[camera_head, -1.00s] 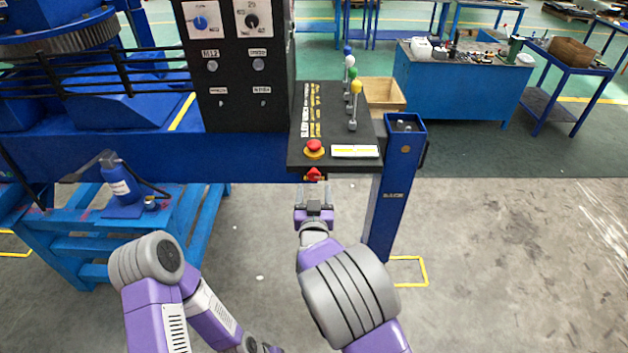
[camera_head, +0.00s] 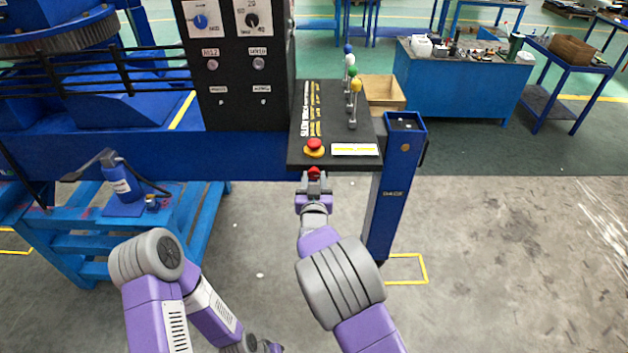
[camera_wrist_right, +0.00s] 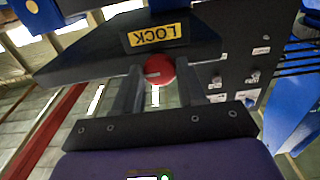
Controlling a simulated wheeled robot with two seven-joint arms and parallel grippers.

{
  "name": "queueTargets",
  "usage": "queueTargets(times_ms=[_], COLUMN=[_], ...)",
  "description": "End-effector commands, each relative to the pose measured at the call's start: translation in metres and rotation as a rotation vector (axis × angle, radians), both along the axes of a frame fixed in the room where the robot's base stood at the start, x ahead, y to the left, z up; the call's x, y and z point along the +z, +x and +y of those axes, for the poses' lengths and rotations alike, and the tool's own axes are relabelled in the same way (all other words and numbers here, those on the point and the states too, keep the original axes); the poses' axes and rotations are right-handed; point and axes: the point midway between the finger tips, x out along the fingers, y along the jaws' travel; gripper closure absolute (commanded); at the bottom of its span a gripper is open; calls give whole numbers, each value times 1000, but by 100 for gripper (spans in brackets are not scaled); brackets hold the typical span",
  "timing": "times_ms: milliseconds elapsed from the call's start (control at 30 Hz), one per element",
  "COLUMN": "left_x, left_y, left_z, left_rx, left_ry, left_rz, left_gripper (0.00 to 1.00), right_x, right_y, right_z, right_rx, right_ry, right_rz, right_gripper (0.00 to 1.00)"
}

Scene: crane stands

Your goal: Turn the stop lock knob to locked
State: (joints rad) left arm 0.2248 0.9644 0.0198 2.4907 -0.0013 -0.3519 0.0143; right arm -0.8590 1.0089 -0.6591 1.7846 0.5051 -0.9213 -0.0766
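The red stop lock knob (camera_head: 314,171) sits under the front edge of the black control console (camera_head: 360,163). In the right wrist view the round red knob (camera_wrist_right: 159,70) lies between my two fingers, below a yellow LOCK label (camera_wrist_right: 155,35) that appears upside down. My right gripper (camera_head: 314,184) is at the knob, with one finger on each side, closed in against it. The fingers hide part of the knob's sides. Of my left arm only links show at the lower left of the head view; its gripper is not clearly seen.
A red mushroom button on a yellow base (camera_head: 314,147) stands on the console just above the knob. Several levers with coloured balls (camera_head: 352,85) rise behind it. A blue post (camera_head: 393,190) stands close to the right. The floor in front is clear.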

Motion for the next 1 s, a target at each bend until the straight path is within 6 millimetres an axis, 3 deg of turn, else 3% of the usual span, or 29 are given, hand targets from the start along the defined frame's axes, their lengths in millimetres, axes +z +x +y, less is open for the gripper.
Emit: queueTargets(times_ms=[100,467,1000], left_x=[0,-19,-101], left_y=[0,0,0], left_z=[0,0,0], left_rx=[0,0,0], left_ry=[0,0,0], left_rz=[0,0,0], left_gripper=[100,100,100], right_x=[0,-2,-5], right_y=[0,0,0], right_z=[0,-1,-1], right_rx=[0,-2,-1], right_ry=[0,83,544], right_rz=[0,-2,-4], right_gripper=[90,90,90])
